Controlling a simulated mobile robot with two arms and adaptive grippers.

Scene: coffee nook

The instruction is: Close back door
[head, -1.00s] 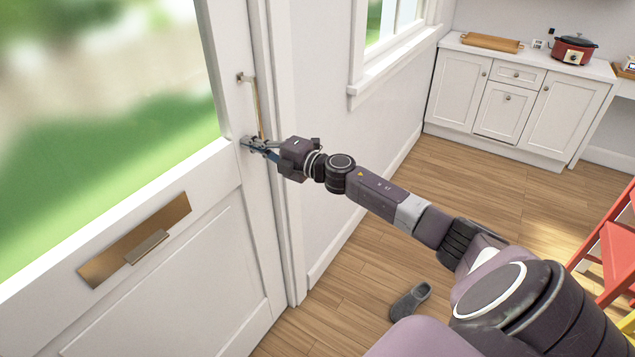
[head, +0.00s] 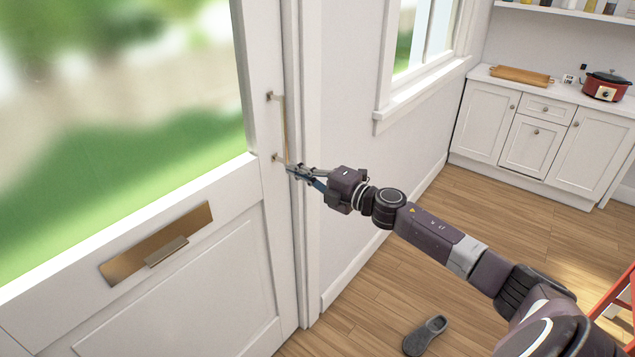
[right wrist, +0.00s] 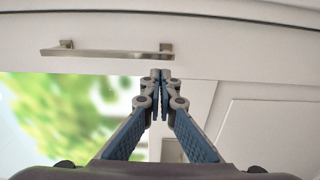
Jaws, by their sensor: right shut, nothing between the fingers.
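The white back door (head: 215,290), with a large glass pane, fills the left of the head view. Its edge lies along the white frame, and I see no wide gap there. The upright metal handle (head: 284,125) is near that edge. My right gripper (head: 292,170) is shut and empty, just beside the handle's lower end. In the right wrist view the shut fingertips (right wrist: 161,76) are just below the right end of the handle bar (right wrist: 105,53), not around it. A thin dark line runs along the door edge there. My left gripper is not in view.
A brass mail slot (head: 155,245) is on the door. A grey shoe (head: 425,335) lies on the wooden floor. White cabinets (head: 530,135) with a red pot (head: 606,88) stand at the back right. A red frame (head: 615,290) is at the right edge.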

